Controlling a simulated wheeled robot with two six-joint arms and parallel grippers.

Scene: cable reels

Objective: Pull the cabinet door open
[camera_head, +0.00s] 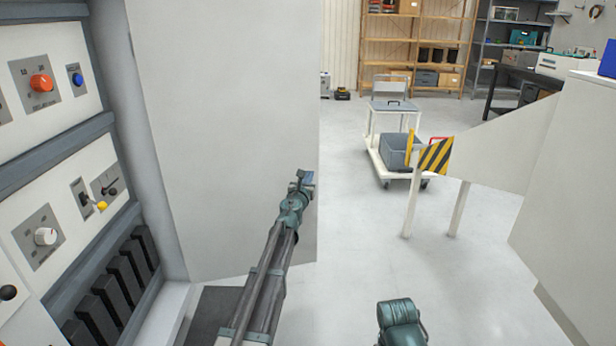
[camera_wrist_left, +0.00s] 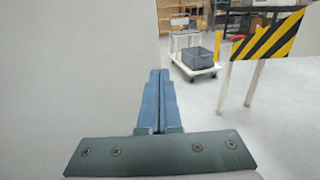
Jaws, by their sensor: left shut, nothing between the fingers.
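The cabinet door (camera_head: 225,120) is a large plain light grey panel. It stands swung out from the cabinet (camera_head: 125,190), whose inside with knobs and switches shows at the left in the head view. No handle shows on the visible face. My left gripper (camera_head: 306,178) is shut and empty, in front of the door by its free edge. In the left wrist view the blue fingers (camera_wrist_left: 155,78) lie together, and the door (camera_wrist_left: 75,70) fills the left side. I cannot tell whether they touch it. My right gripper is not visible; only a teal part of mine shows at bottom.
A white trolley (camera_head: 373,155) with a grey bin (camera_head: 396,150) stands beyond the door. A white structure with a yellow-black striped panel (camera_head: 436,156) is at the right. Shelves (camera_head: 415,45) line the back. Grey floor (camera_head: 345,230) is clear between door and striped panel.

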